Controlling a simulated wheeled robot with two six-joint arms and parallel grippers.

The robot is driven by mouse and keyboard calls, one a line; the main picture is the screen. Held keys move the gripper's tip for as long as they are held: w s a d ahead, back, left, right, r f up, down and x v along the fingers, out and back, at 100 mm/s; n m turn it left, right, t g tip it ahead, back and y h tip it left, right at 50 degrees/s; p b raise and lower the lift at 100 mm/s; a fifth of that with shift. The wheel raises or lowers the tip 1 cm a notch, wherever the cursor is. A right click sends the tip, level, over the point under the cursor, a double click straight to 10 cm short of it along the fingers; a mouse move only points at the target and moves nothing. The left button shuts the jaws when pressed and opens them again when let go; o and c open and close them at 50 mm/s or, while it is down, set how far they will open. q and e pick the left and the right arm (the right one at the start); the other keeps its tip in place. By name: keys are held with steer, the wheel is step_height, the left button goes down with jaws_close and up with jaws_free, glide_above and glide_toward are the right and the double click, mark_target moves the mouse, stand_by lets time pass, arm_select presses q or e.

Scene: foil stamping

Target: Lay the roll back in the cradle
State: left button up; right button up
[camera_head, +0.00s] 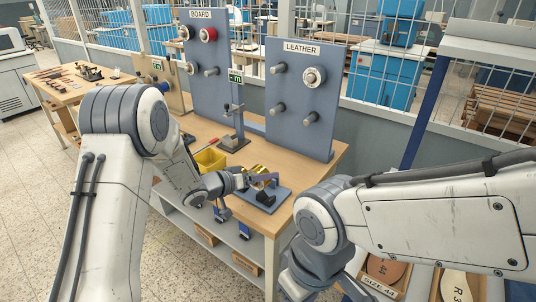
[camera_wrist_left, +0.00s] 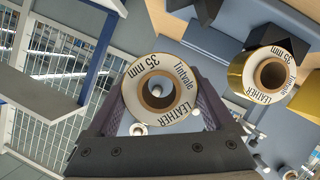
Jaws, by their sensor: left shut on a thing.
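My left gripper (camera_head: 264,178) is shut on a foil roll (camera_wrist_left: 133,94), whose round white end label reads "Tintvale", "LEATHER" and "35 mm" in the left wrist view. The gripper's dark fingers (camera_wrist_left: 160,97) press the roll from both sides, and its core hole faces the camera. In the head view gold foil (camera_head: 257,170) shows at the gripper, above a blue-grey base (camera_head: 283,195) with dark parts on the bench. I cannot tell whether this base is the cradle, or whether the held roll touches it. A second gold roll (camera_wrist_left: 269,76) with a like label is apart, to the right.
The pegboard marked LEATHER (camera_head: 318,100) stands behind the bench, with one roll (camera_head: 315,77) on a peg and other pegs bare. The BOARD pegboard (camera_head: 222,30) is to its left. A yellow bin (camera_head: 209,160) is left of my left gripper. Bare bench top (camera_head: 322,160) lies right.

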mark_target(263, 167)
arm_select(q)
steer(key=shift+w+d+r, duration=0.9)
steer(key=shift+d+r, duration=0.15)
steer(key=shift+d, duration=0.1)
steer(key=shift+a, duration=0.1)
arm_select(e)
steer(key=shift+w+r, duration=0.25)
steer(key=shift+w, duration=0.3)
steer(key=shift+r, duration=0.15)
arm_select(q)
steer(key=shift+r+p, duration=0.1)
steer(key=shift+p, duration=0.3)
steer(key=shift+f+b, duration=2.4)
steer(key=shift+f, duration=1.55)
arm_select(e)
steer(key=shift+f, duration=2.25)
arm_select(q)
steer(key=o, duration=1.4)
steer(key=shift+f, duration=0.1)
